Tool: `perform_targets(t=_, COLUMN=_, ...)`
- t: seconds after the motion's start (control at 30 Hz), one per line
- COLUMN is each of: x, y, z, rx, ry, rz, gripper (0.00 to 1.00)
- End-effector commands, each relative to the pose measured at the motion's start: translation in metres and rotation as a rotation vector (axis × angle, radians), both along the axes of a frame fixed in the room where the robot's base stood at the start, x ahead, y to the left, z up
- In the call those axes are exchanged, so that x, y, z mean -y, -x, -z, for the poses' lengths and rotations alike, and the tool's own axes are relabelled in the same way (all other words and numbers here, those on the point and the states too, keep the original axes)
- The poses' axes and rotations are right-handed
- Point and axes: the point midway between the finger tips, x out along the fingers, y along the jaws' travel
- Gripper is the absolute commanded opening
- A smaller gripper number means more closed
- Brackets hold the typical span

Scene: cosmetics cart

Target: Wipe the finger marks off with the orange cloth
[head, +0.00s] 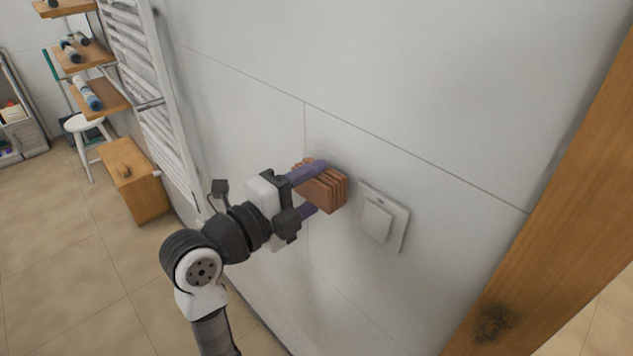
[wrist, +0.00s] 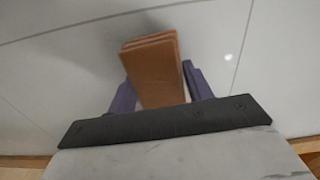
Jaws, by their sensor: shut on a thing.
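My gripper (head: 316,190) is shut on the folded orange cloth (head: 330,192), which looks brownish orange and stacked in several layers. In the wrist view the cloth (wrist: 155,72) stands out between the two purple fingers, with the pale wall behind it. The cloth is close to the wall, just left of the white light switch (head: 377,220); I cannot tell whether it touches the wall. A dark smudged patch (head: 491,323) shows on the wooden door frame (head: 545,210), low and right of the switch. No marks are clear on the switch.
A white towel radiator (head: 150,100) is on the wall at the left. Beyond it are wooden shelves (head: 100,100) with bottles, a white stool (head: 83,125) and a wooden box (head: 135,185). The tiled floor (head: 60,260) at the left is clear.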

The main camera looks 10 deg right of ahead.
Motion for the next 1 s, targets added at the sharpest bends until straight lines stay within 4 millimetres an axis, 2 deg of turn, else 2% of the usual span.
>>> perform_targets(t=0.6, x=-0.05, y=0.035, z=-0.001, rx=0.002, ry=0.001, rz=-0.005, gripper=0.32)
perform_targets(t=1.0, x=-0.054, y=0.039, z=0.0, rx=0.001, ry=0.0, rz=-0.003, gripper=0.32)
